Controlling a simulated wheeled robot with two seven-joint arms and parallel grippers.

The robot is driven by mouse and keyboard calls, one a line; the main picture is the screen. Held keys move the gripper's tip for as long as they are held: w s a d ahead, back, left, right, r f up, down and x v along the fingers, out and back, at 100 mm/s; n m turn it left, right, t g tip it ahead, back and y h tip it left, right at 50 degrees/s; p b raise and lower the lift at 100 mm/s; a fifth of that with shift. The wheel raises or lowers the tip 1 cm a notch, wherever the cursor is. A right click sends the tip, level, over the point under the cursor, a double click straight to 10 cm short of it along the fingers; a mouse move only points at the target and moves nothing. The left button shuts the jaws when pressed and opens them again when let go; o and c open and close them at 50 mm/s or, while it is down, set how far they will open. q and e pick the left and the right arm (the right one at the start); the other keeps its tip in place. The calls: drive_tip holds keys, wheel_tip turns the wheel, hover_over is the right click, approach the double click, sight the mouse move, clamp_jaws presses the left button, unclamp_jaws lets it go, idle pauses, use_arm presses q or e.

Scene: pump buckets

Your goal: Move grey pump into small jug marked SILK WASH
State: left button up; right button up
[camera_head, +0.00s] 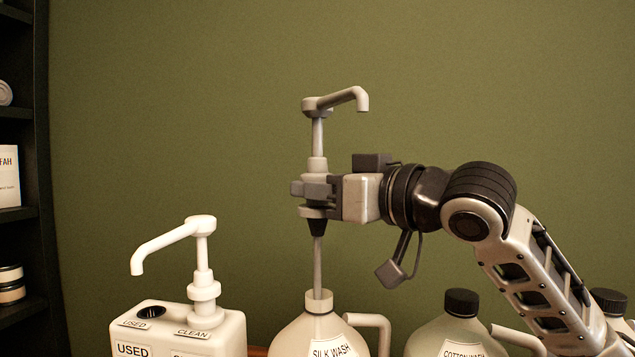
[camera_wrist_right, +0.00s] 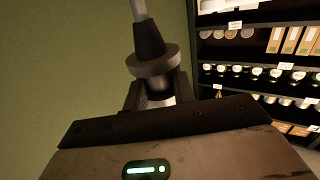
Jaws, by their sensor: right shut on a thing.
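The grey pump (camera_head: 317,131) is upright in my right gripper (camera_head: 312,190), which is shut around its collar. The pump's spout points right in the head view. Its thin tube hangs straight down, and the lower end is at the open neck of the jug marked SILK WASH (camera_head: 312,335); the tip is hidden, seemingly inside the neck. The collar is well above the jug. In the right wrist view, the pump's collar (camera_wrist_right: 153,65) sits between the fingers. My left gripper is not in view.
A white two-part container (camera_head: 205,330) labelled USED and CLEAN stands at left, with a white pump (camera_head: 203,270) in its CLEAN side and an open USED hole (camera_head: 151,312). A capped COTTON jug (camera_head: 455,325) stands right of the silk jug. Dark shelves (camera_head: 30,240) stand far left.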

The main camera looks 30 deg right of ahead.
sight(320, 263)
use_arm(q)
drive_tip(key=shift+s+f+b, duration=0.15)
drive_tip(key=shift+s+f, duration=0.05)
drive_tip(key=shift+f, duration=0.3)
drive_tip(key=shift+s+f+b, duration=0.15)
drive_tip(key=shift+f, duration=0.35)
use_arm(e)
drive_tip(key=shift+d+f, duration=0.1)
drive_tip(key=shift+f, duration=0.7)
use_arm(q)
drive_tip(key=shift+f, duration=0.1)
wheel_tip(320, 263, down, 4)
drive_tip(key=b, duration=0.4)
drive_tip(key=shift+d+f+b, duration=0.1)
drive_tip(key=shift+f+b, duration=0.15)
drive_tip(key=shift+b, duration=0.1)
use_arm(e)
wheel_tip(320, 263, down, 6)
drive_tip(key=shift+w+d+r, duration=0.1)
drive_tip(key=shift+d, duration=0.05)
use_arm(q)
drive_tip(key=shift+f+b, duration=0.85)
use_arm(e)
wheel_tip(320, 263, down, 2)
drive_tip(key=shift+f, duration=0.25)
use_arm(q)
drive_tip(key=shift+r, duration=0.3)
